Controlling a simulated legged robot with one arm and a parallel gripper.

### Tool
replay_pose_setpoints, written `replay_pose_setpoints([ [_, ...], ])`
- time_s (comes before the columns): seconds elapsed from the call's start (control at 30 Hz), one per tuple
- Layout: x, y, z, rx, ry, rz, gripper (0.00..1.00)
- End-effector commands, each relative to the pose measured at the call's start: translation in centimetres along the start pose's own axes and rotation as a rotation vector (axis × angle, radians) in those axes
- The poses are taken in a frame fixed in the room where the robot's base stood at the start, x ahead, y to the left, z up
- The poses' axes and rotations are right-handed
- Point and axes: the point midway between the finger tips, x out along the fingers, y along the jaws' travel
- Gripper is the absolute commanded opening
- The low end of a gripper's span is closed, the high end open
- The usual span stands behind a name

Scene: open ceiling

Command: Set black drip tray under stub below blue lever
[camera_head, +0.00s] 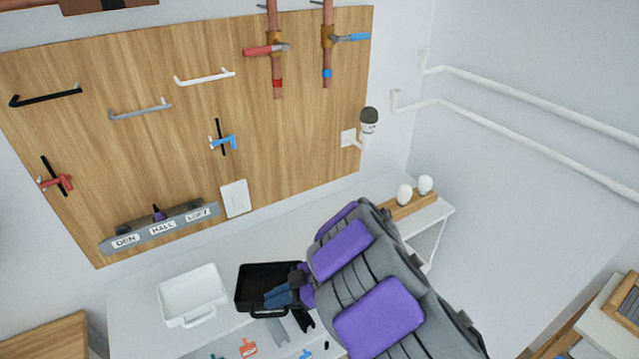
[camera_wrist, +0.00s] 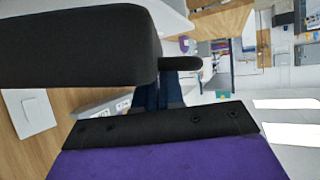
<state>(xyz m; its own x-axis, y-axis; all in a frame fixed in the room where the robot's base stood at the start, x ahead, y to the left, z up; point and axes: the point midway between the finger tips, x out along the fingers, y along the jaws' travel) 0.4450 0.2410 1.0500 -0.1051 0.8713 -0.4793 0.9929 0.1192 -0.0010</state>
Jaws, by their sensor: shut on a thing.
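The black drip tray (camera_head: 250,272) is at the lower middle, beside a white tray. My gripper (camera_head: 280,295) reaches over it from the right, its dark blue fingers across the tray's front right side, shut on it. Whether the tray is lifted off the surface is hard to tell. The blue lever (camera_head: 350,37) sits on the right copper pipe at the top of the wooden board. Below it the pipe stub (camera_head: 327,82) ends, with a blue band. In the wrist view my dark blue fingers (camera_wrist: 160,95) show between large black parts; the tray cannot be surely made out there.
A white tray (camera_head: 192,294) stands left of the black one. A red lever (camera_head: 262,50) is on the left pipe. A grey labelled rail (camera_head: 160,228) and a white plate (camera_head: 235,198) are low on the board. A wooden stand with white bulbs (camera_head: 405,194) is right.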

Motion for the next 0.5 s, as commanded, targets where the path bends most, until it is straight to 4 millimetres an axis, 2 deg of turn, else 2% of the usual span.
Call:
replay_pose_setpoints([
  [0.03,-0.7,2.1,-0.8,0.028,0.007,0.062,0.0],
  [0.1,-1.9,4.9,-1.4,0.079,0.005,0.152,0.0],
  [0.2,-4.0,8.2,-2.2,0.149,0.007,0.276,0.0],
  [0.3,-6.2,11.0,-2.7,0.215,0.006,0.397,0.0],
  [0.5,-10.6,15.0,-2.9,0.333,0.007,0.61,0.0],
])
